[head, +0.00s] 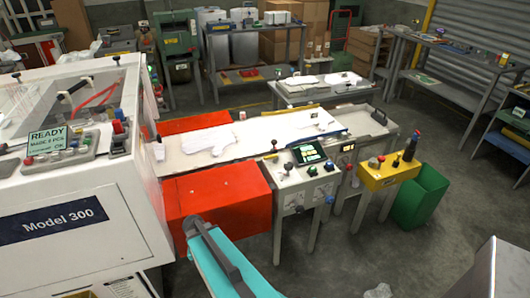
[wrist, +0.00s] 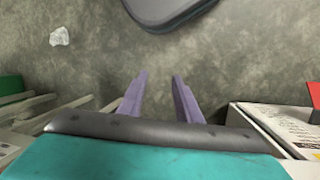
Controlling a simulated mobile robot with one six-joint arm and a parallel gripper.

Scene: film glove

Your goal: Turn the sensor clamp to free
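I cannot tell for sure which part is the sensor clamp. In the head view, a control box (head: 292,178) with a small screen (head: 307,153), black-topped levers and coloured knobs stands at the near side of the white bed (head: 245,135). A white glove shape (head: 208,142) lies on that bed. In the wrist view my gripper (wrist: 160,76) shows two purple fingers, apart and with nothing between them, over the grey floor. In the head view my teal arm comes up from the bottom centre, left of and in front of the control box; its fingers cannot be made out there.
A white "Model 300" machine (head: 70,215) fills the left. An orange-red cover (head: 222,200) juts out beside my arm. A yellow box with knobs (head: 388,171) and a green bin (head: 420,195) stand right of the control box. The floor at lower right is mostly open.

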